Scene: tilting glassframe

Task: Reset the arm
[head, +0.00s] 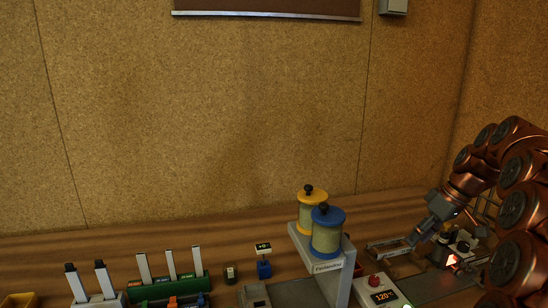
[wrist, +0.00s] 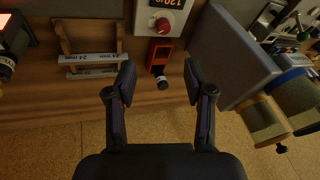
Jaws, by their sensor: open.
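My copper-coloured arm reaches in from the right edge of the head view. My gripper (head: 424,236) hangs above the right part of the wooden bench in that view. In the wrist view my gripper (wrist: 157,80) has its two dark fingers spread wide apart, with nothing held between them. A red holder with a black and white tip (wrist: 160,58) shows between and beyond the fingertips, apart from them as far as I can tell.
A wooden frame (wrist: 65,40) has bars marked 24 mm. A green rack (head: 165,287) stands left.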

